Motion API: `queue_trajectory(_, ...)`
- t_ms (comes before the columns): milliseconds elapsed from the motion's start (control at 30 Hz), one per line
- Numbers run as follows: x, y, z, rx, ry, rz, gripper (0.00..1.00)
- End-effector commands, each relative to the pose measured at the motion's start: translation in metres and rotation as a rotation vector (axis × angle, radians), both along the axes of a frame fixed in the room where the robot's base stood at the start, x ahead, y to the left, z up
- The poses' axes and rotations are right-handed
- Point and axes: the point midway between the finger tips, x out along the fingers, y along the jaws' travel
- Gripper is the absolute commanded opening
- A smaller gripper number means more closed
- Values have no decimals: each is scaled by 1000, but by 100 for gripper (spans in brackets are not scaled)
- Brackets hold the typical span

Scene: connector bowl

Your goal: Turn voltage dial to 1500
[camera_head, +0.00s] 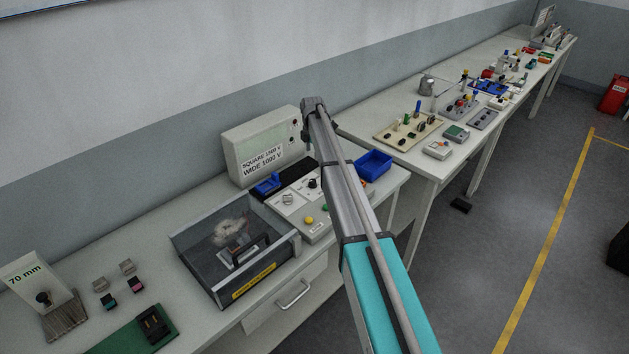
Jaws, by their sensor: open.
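A light control panel (318,229) lies on the near bench, partly covered by my arm. It carries a pale round dial (287,199) and a small black knob (312,184). Their scales and pointer settings are too small to read. A pale box (262,138) behind it has a label (262,162) reading "SQUARE 1500 V" and "WIDE 1000 V". My gripper (306,132) is at the dark far end of my arm, in front of the box's right side and above the panel's back. It is open and appears empty; its fingers are hard to make out.
A dark clear-lidded case (205,262) stands left of the panel. Blue bins (374,164) stand at the bench's right and behind the panel (268,184). Small connector blocks and a green board (128,338) lie at left. A second bench holds many devices.

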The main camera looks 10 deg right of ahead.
Motion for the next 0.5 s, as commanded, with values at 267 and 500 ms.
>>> queue_trajectory(267,0,0,-9,0,0,-1,78)
queue_trajectory(500,0,0,-26,0,0,-2,78)
